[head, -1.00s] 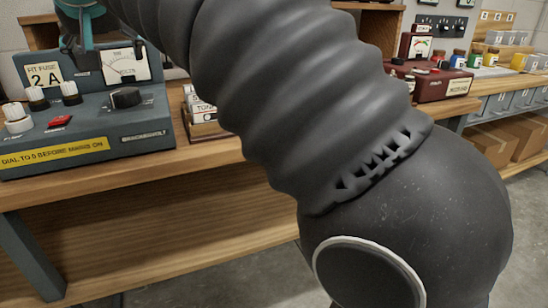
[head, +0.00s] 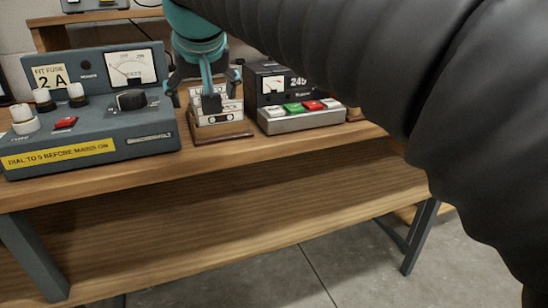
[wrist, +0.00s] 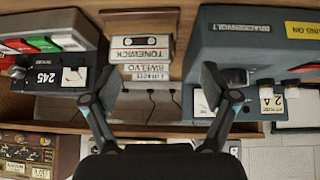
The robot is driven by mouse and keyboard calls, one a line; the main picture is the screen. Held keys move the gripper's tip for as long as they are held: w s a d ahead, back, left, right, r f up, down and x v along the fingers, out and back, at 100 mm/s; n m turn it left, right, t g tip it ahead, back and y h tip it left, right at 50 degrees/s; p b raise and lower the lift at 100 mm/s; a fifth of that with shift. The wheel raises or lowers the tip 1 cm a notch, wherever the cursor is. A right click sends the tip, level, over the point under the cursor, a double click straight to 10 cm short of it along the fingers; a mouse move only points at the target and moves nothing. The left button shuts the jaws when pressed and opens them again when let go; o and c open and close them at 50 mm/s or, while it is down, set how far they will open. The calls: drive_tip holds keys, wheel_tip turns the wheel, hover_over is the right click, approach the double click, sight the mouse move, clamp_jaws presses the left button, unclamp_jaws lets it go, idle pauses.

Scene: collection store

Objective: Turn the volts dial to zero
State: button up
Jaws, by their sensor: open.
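The blue-grey volts unit (head: 90,125) stands on the bench at left in the head view. Its black dial (head: 131,99) sits below a white meter (head: 131,67); I cannot read the dial's setting. My gripper (head: 205,88) is teal and dark, open and empty, to the right of the dial and apart from it. It hangs in front of the rack of cassettes (head: 221,118). In the wrist view my open fingers (wrist: 160,88) frame the cassettes (wrist: 140,48), with the volts unit (wrist: 250,40) at right. The dial is hard to make out there.
A dark unit marked 245 (head: 290,82) with coloured buttons stands right of the cassettes. The wooden bench (head: 270,147) has a bare front strip. The lower shelf (head: 230,210) is empty. My arm covers the upper right.

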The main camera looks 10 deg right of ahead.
drive_tip(key=s+d+f+m+g, duration=0.1)
drive_tip(key=s+d+f, duration=0.6)
drive_tip(key=d+f, duration=0.3)
drive_tip(key=shift+d+f+h, duration=0.3)
drive_tip(key=shift+d+h, duration=0.1)
drive_tip(key=shift+d, duration=0.5)
drive_tip(key=shift+w, duration=0.1)
drive_tip(key=s+d+f, duration=0.4)
drive_tip(key=s+f, duration=0.2)
drive_tip(key=f, duration=0.2)
drive_tip(key=s+d+f+m+g, duration=0.1)
drive_tip(key=s+d+f, duration=0.3)
drive_tip(key=s+f, duration=0.2)
wheel_tip(320, 180, down, 2)
drive_tip(key=shift+d+f+m, duration=0.1)
drive_tip(key=shift+d+m, duration=0.05)
drive_tip(key=shift+m, duration=0.15)
drive_tip(key=shift+s, duration=0.1)
